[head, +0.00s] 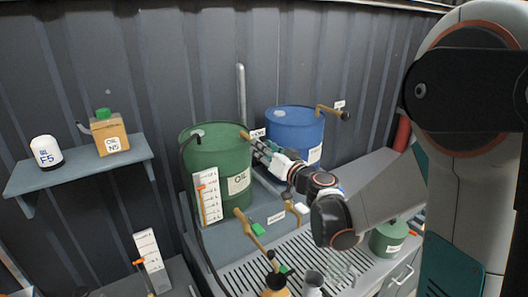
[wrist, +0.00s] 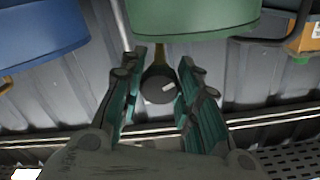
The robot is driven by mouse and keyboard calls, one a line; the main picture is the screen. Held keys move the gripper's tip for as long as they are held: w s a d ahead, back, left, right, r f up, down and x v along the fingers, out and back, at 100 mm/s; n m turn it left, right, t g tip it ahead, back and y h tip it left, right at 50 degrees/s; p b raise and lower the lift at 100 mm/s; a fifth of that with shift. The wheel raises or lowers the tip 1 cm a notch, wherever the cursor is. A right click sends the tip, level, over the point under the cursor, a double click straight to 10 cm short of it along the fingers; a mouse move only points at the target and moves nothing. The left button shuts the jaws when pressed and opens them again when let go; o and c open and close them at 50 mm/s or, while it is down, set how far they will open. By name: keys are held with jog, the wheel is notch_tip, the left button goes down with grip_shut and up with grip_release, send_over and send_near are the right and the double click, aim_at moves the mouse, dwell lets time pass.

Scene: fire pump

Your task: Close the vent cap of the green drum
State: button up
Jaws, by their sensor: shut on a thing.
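The green drum (head: 236,165) stands on a grey stand against the wall, with a white OIL label. Its underside or side edge shows at the top of the wrist view (wrist: 190,18). A brass pipe (head: 245,135) sticks out from its top. My gripper (head: 262,150) reaches in from the right at the pipe's outer end. In the wrist view, my gripper (wrist: 161,68) has its fingers on both sides of a dark round vent cap (wrist: 158,88) with a white mark, and is shut on it. In the head view my fingers hide the cap.
A blue drum (head: 296,128) with its own brass pipe and dark cap (head: 345,115) stands close behind my gripper. A slotted grate (head: 305,255) lies below. A shelf (head: 80,165) holds two containers at left.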

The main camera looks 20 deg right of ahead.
jog(key=m+b, duration=0.2)
jog(key=m, duration=0.4)
jog(key=shift+b, duration=0.4)
jog(key=m+b, duration=0.1)
jog(key=m, duration=0.4)
jog(key=shift+m+b, duration=0.3)
jog(key=shift+b, duration=0.05)
jog(key=m+b, duration=0.1)
jog(key=m, duration=0.4)
jog(key=shift+m, duration=0.3)
jog(key=m+b, duration=0.1)
jog(key=m, duration=0.4)
jog(key=shift+r, duration=0.1)
jog(key=shift+m, duration=0.3)
jog(key=o, duration=1.1)
